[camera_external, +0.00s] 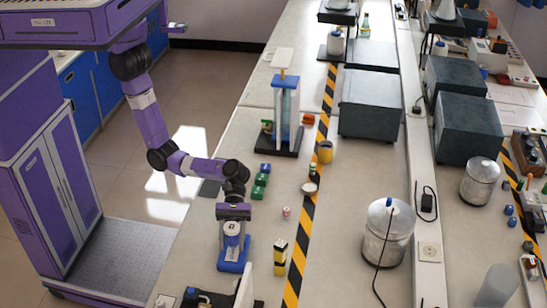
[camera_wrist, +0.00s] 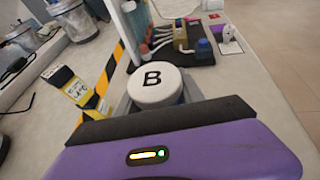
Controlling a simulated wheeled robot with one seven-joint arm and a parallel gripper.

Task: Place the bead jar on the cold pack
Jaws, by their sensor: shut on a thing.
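The bead jar has a round white lid marked with a black B, seen in the wrist view (camera_wrist: 157,84). In the external view the jar (camera_external: 232,229) is just below my gripper (camera_external: 234,214). My gripper is shut on the jar, though its fingertips are mostly hidden in both views. A blue block-like thing (camera_external: 233,264), which looks like the cold pack, is directly under the jar on the bench. I cannot tell whether the jar touches it. The jar looks upright.
A yellow-and-black box (camera_external: 280,256) stands close to the right of the jar. A small pink item (camera_external: 286,212) and green blocks (camera_external: 259,187) lie farther back. Dark equipment (camera_external: 205,298) stands in front. A large metal canister (camera_external: 386,235) is beyond the striped tape.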

